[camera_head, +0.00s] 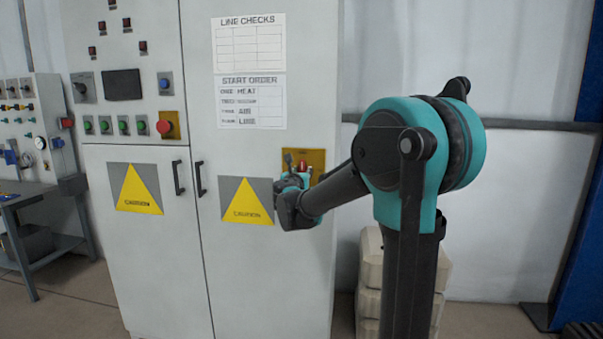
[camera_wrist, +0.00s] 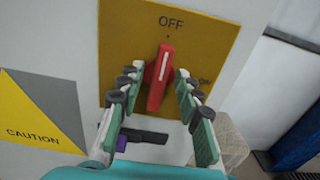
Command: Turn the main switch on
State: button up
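The main switch is a red rotary handle (camera_wrist: 160,78) on a yellow plate (camera_wrist: 120,48) marked OFF at the top and ON at the right. The handle stands nearly upright with its white line towards OFF, leaning slightly right at the top. In the head view the red handle (camera_head: 302,166) shows on the right cabinet door, partly hidden by my gripper (camera_head: 296,182). In the wrist view my gripper (camera_wrist: 158,92) is open, with one finger on each side of the handle and visible gaps between. I see no contact with the handle.
The grey cabinet (camera_head: 255,290) carries door handles, caution signs (camera_head: 247,203) and a start order sheet (camera_head: 250,102). A control panel with buttons and a red emergency stop (camera_head: 168,124) is at upper left. Pale stacked blocks (camera_head: 370,270) stand right of the cabinet.

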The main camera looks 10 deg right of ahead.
grip_shut()
jog(key=shift+m, duration=0.3)
dwell(0.3)
jog(key=shift+d+f+m, duration=0.15)
jog(key=shift+m, duration=4.15)
jog(key=shift+d+f+m, duration=0.1)
jog(key=shift+f+m, duration=0.05)
jog(key=shift+m, duration=4.15)
